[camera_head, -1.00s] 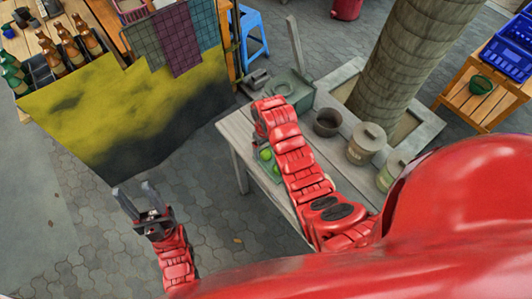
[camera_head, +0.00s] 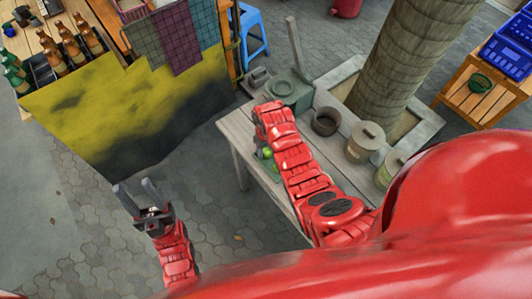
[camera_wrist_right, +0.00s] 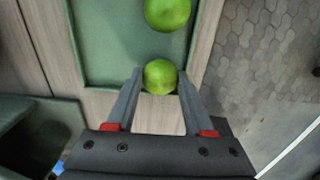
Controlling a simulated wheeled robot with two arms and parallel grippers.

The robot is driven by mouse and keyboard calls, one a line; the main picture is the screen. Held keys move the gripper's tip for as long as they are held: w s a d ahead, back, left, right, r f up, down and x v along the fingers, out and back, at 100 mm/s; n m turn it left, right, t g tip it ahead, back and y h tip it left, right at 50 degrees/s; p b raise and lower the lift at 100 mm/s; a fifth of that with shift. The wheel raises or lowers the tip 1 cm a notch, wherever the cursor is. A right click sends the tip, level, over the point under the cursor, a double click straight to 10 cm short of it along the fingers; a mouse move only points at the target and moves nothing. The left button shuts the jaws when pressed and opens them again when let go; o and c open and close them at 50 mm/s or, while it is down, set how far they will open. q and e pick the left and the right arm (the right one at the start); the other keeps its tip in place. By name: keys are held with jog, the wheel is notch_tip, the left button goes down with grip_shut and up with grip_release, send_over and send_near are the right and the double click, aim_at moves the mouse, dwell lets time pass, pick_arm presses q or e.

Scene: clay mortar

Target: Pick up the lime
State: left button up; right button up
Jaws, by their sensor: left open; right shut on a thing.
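In the right wrist view, a green lime (camera_wrist_right: 160,76) sits between the fingertips of my right gripper (camera_wrist_right: 160,85), which is shut on it. A second lime (camera_wrist_right: 167,12) lies on the green tray (camera_wrist_right: 98,60) just beyond. In the head view my right arm covers most of the tray, and a bit of green lime (camera_head: 267,153) shows beside the arm. My right gripper is hidden there behind the arm. My left gripper (camera_head: 137,194) is open and empty, over the paved floor at the left.
The wooden table (camera_head: 237,128) carries a dark bowl (camera_head: 326,121), a lidded pot (camera_head: 365,142) and a green box-like object (camera_head: 290,90). A yellow-and-black draped stall (camera_head: 125,100) with bottles stands at the left. Paved floor between is free.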

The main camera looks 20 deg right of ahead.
grip_shut()
